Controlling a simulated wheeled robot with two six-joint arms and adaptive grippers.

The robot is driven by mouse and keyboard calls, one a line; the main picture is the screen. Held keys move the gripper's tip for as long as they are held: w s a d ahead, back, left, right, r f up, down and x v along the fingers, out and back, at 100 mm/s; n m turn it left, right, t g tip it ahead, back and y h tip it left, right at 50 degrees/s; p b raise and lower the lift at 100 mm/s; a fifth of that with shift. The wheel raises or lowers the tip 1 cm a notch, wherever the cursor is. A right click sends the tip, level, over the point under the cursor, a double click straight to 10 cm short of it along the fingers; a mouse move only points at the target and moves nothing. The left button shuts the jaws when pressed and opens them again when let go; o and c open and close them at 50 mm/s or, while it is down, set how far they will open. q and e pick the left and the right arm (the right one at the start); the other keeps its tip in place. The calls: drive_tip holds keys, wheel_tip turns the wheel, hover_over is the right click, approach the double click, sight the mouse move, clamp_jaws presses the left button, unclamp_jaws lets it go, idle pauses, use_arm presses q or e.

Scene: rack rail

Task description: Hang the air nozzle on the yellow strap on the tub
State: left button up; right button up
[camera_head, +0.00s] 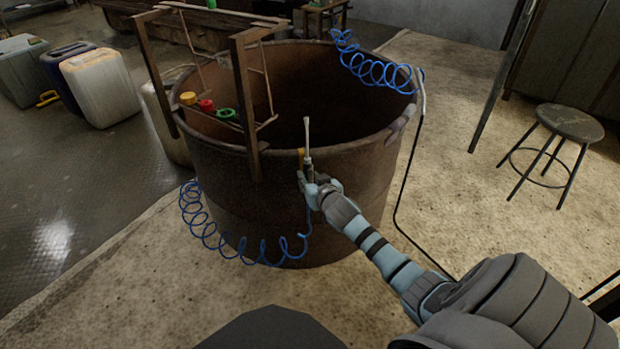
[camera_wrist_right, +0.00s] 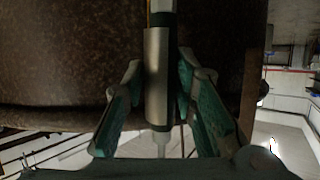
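The air nozzle (camera_head: 308,142) stands upright with its thin pale tip pointing up, just outside the near rim of the rusty tub (camera_head: 340,205). My right gripper (camera_head: 313,184) is shut on its lower body. In the right wrist view the silver nozzle body (camera_wrist_right: 157,75) lies between the two teal-padded fingers. The yellow strap (camera_head: 301,157) is a small patch on the near rim, right behind the nozzle and partly covered by it. I cannot tell whether nozzle and strap touch. My left gripper is not in view.
A blue coiled hose (camera_head: 235,245) hangs in front of the tub; another blue coil (camera_head: 375,70) lies over its far right rim. A wooden frame (camera_head: 250,105) with coloured caps stands over the left rim. A stool (camera_head: 568,125) stands right, jerrycans (camera_head: 100,88) left.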

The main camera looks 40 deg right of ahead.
drive_tip(key=o, duration=0.3)
drive_tip(key=shift+r, duration=0.1)
drive_tip(key=shift+o, duration=0.2)
drive_tip(key=shift+s, duration=0.1)
drive_tip(key=v, duration=1.1)
drive_tip(key=shift+s+a, duration=0.15)
drive_tip(key=shift+s, duration=0.2)
drive_tip(key=shift+r, duration=0.15)
